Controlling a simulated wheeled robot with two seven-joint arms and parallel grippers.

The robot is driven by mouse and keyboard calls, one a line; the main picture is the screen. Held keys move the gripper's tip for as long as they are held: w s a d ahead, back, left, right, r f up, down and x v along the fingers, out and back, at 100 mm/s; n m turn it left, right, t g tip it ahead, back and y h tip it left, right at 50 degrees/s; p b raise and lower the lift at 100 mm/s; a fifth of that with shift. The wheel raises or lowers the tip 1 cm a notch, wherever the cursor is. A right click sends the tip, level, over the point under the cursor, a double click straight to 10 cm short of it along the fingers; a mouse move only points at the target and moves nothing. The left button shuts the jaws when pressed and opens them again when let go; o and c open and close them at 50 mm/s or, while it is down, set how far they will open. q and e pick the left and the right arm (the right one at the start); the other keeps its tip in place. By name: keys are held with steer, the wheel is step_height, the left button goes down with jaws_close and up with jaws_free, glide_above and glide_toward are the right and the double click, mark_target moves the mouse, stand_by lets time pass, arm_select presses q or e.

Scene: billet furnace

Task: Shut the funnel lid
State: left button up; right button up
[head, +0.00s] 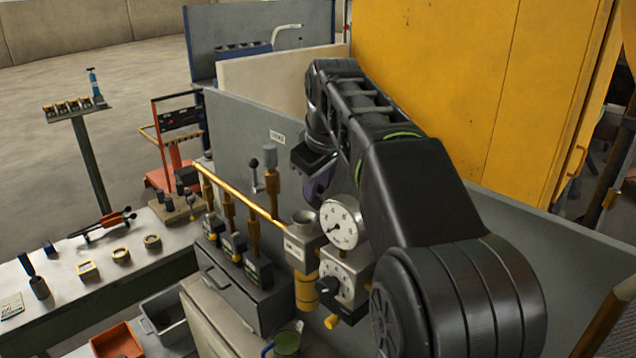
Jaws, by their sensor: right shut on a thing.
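The funnel (304,217) is a small grey cup with a round dark mouth, on a grey block at the end of the brass pipe. Its mouth shows uncovered. My right gripper (318,180) is above and just behind the funnel, pointing down, with its fingers partly hidden by my own arm. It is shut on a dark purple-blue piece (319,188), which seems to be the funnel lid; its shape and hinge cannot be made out. My left gripper is not in view.
A round white gauge (341,223) stands right of the funnel, with a second dial (337,283) below. Brass valves and the pipe (238,192) run to the left. A grey panel (238,130) stands behind; a yellow cabinet (470,80) fills the back right.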

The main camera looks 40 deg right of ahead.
mark_target(310, 204)
steer(key=shift+d+r, duration=0.1)
steer(key=shift+d, duration=0.05)
jaws_close()
